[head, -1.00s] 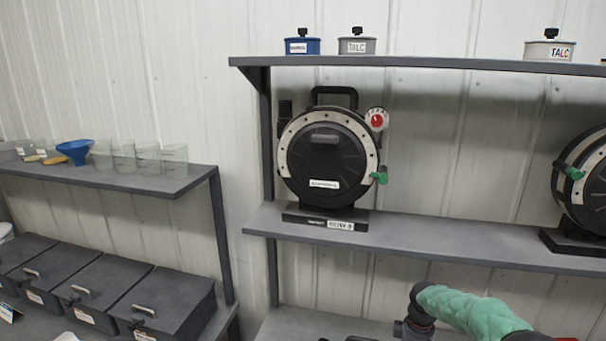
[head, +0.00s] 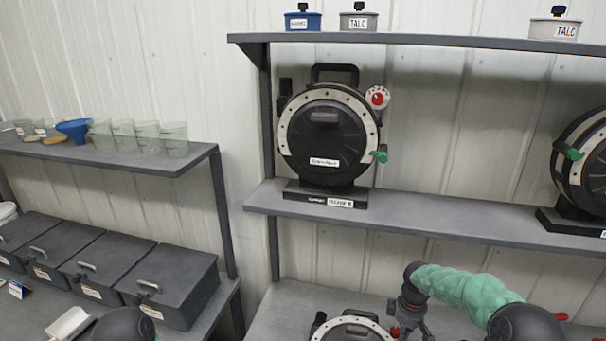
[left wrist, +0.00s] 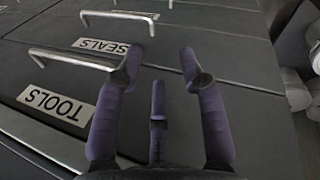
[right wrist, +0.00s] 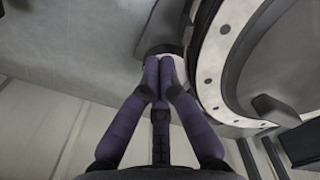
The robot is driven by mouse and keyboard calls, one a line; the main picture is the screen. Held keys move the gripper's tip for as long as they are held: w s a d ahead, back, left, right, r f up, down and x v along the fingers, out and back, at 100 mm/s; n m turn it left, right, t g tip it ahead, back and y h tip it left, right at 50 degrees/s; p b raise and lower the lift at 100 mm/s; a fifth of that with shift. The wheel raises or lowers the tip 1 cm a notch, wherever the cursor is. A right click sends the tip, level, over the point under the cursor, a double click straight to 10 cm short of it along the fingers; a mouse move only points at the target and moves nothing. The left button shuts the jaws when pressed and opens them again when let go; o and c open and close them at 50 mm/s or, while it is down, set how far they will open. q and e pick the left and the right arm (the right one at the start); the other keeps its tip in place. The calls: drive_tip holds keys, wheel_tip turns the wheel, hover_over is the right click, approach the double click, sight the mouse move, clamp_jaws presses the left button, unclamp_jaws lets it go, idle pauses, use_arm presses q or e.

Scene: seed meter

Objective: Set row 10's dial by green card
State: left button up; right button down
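A black seed meter (head: 326,140) with a pale ring, red dial (head: 377,97) and green lever (head: 381,154) stands on the middle shelf; its row label is too small to read surely. Another meter (head: 600,165) is cut off at the right. The top of a third (head: 352,331) shows below. My right gripper (right wrist: 158,68) has its fingertips together beside a meter's pale ring (right wrist: 222,60); a dark rounded part lies just beyond them. My left gripper (left wrist: 163,65) is open and empty above the dark boxes. I cannot make out a green card or row 10's label.
Lidded boxes with handles (head: 172,283) stand at the lower left; two read TOOLS (left wrist: 57,106) and SEALS (left wrist: 100,46). Cups and a blue funnel (head: 74,130) sit on the shelf above. Tins (head: 358,20) stand on the top shelf. The middle shelf (head: 450,215) is clear between meters.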

drive_tip(key=shift+s, duration=0.1)
idle(0.5)
drive_tip(key=shift+s+d+r, duration=0.1)
drive_tip(key=shift+s, duration=0.15)
wheel_tip(320, 180, up, 6)
drive_tip(key=p, duration=0.4)
idle(0.4)
